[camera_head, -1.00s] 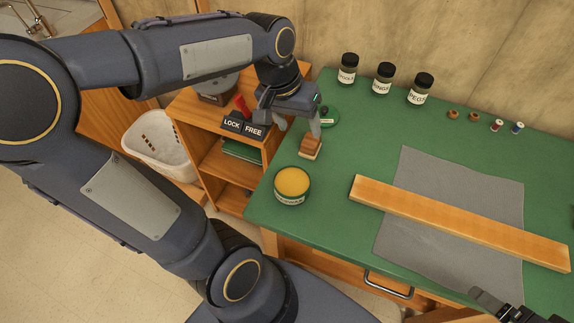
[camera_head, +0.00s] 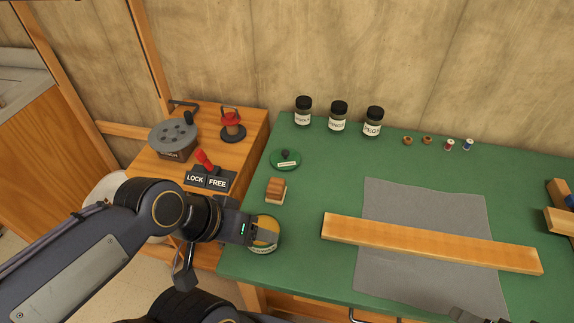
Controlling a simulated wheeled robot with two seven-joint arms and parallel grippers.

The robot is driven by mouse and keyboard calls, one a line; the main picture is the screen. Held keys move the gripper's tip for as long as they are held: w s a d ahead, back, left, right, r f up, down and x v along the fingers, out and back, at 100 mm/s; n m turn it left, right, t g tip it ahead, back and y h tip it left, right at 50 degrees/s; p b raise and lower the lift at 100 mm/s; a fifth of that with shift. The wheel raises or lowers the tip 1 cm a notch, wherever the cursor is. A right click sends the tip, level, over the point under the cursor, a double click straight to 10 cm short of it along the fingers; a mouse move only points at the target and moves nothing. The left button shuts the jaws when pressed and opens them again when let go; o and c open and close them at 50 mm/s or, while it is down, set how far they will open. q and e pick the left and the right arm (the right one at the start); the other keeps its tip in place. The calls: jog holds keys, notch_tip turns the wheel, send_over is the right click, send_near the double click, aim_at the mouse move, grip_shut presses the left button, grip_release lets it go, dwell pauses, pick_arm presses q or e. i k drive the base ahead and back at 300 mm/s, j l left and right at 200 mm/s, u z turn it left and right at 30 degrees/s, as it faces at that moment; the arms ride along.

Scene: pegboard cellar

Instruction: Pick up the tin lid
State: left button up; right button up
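The tin lid (camera_head: 287,165) is a round dark green disc with a dark knob and a pale label. It lies flat on the green bench top, behind a small wooden block (camera_head: 275,190). An open tin (camera_head: 264,245) with a yellow-orange top stands at the bench's front left. My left gripper (camera_head: 212,262) is beside the tin on its left, apart from the lid. Only a dark bit of my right gripper (camera_head: 468,315) shows at the bottom edge.
A wooden plank (camera_head: 430,243) lies across a grey mat (camera_head: 385,205). Labelled jars (camera_head: 338,118) and small spools (camera_head: 450,145) stand along the back. Left of the bench, a wooden cabinet (camera_head: 240,140) carries a red lever (camera_head: 205,160) with LOCK/FREE plates. Bench around the lid's right is clear.

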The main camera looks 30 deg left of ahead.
aim_at(283, 159)
jog(key=j+u, duration=0.15)
jog(key=u, duration=0.3)
jog(key=k+j+u, duration=0.1)
jog(key=u, duration=0.4)
